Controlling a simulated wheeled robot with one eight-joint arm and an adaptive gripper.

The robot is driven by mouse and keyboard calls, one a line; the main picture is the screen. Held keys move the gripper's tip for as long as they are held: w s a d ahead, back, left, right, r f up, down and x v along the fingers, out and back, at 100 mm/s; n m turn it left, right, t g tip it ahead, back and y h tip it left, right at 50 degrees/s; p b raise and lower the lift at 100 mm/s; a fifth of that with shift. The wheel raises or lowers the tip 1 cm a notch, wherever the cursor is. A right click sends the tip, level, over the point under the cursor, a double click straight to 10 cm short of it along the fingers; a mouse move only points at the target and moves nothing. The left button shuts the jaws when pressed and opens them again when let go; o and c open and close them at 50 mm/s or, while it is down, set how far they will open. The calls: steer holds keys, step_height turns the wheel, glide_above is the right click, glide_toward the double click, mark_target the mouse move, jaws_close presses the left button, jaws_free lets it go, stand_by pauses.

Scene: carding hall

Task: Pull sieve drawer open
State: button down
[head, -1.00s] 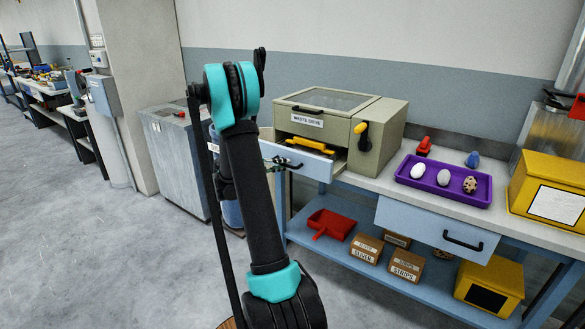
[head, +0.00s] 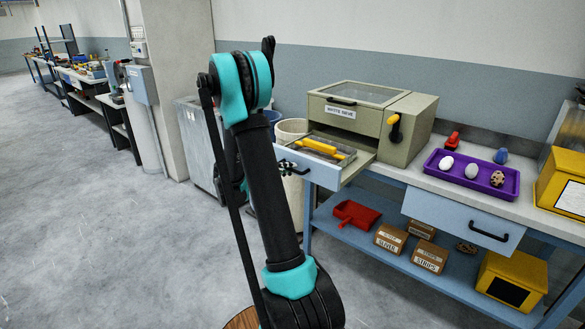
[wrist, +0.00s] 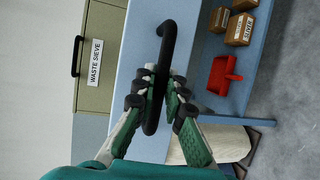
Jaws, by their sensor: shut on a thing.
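The waste sieve (head: 340,113) is a beige-green box with a glazed lid, standing at the left end of the bench. Its sieve drawer (head: 322,172) has a pale blue front and is pulled well out of the box. A yellow item (head: 323,148) lies inside the drawer. In the wrist view the drawer's black bar handle (wrist: 166,45) stands out from the blue front. My gripper (wrist: 157,98) is shut on this handle, with the fingers on either side of it. In the head view my arm partly hides the gripper (head: 287,169) and the handle.
A purple tray (head: 440,171) with egg-shaped items sits on the bench to the right. A red dustpan (head: 354,213) and several cardboard boxes stand on the lower shelf. A pale bin (head: 291,130) stands behind my arm. The floor at left is clear.

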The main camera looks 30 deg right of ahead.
steer(key=shift+a, duration=0.1)
steer(key=c, duration=1.6)
jaws_free()
steer(key=a, duration=0.4)
steer(key=a+r, duration=0.1)
steer(key=a, duration=0.3)
steer(key=a+r, duration=0.1)
steer(key=a, duration=0.2)
steer(key=shift+a, duration=0.4)
